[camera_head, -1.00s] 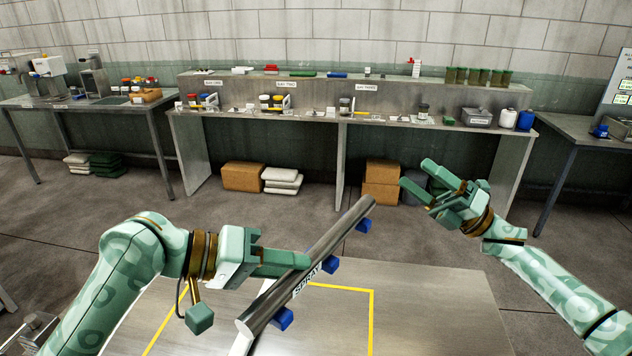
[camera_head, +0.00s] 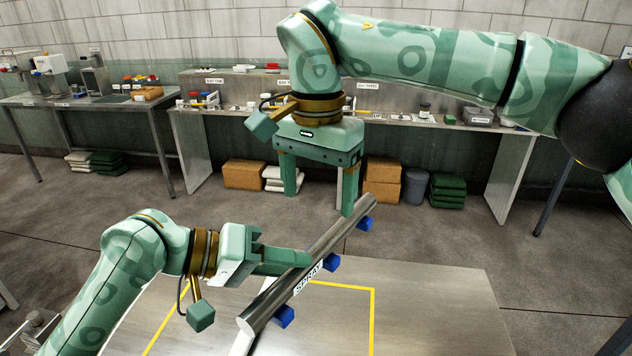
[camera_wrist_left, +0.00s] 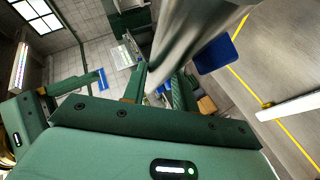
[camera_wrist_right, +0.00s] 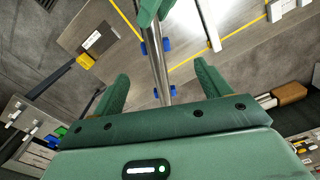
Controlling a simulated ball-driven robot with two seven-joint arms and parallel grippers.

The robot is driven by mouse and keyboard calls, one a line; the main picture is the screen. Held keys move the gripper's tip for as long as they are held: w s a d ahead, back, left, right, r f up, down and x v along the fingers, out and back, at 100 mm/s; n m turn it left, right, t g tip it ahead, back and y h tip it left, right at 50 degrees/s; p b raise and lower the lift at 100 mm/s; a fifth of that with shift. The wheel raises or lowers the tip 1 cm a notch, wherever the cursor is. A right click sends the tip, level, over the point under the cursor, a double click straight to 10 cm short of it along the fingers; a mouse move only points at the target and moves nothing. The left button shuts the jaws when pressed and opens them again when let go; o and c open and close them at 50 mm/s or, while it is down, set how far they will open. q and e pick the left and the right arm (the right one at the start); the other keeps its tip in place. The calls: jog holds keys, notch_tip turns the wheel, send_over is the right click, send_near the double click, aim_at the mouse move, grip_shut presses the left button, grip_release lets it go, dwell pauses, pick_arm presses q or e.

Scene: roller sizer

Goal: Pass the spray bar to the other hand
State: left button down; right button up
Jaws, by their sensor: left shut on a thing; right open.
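The spray bar (camera_head: 318,248) is a grey metal tube with a white "SPRAY" label and blue nozzles along one side. It slants above the work table, near end low, far end raised. My left gripper (camera_head: 285,262) is shut on its middle; the bar fills much of the left wrist view (camera_wrist_left: 190,40). My right gripper (camera_head: 320,205) points down, open and empty, near the bar's far end. One finger overlaps that end in the head view. In the right wrist view the bar (camera_wrist_right: 155,70) shows between the open fingers (camera_wrist_right: 162,85); I cannot tell the gap in depth.
The metal work table (camera_head: 430,310) below has a yellow outline and much bare surface. Behind stands a shelved bench (camera_head: 192,150) with small items. Cardboard boxes (camera_head: 382,182) and dark green sacks (camera_head: 447,190) lie under it. Open floor lies between.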

aim_at(317, 246)
notch_tip(317, 246, down, 11)
jog(key=shift+f, duration=0.1)
dwell(0.3)
jog(key=c, duration=1.3)
pick_arm(q)
jog(key=c, duration=1)
grip_release()
jog(key=shift+d, duration=0.1)
pick_arm(e)
jog(key=shift+c, duration=0.3)
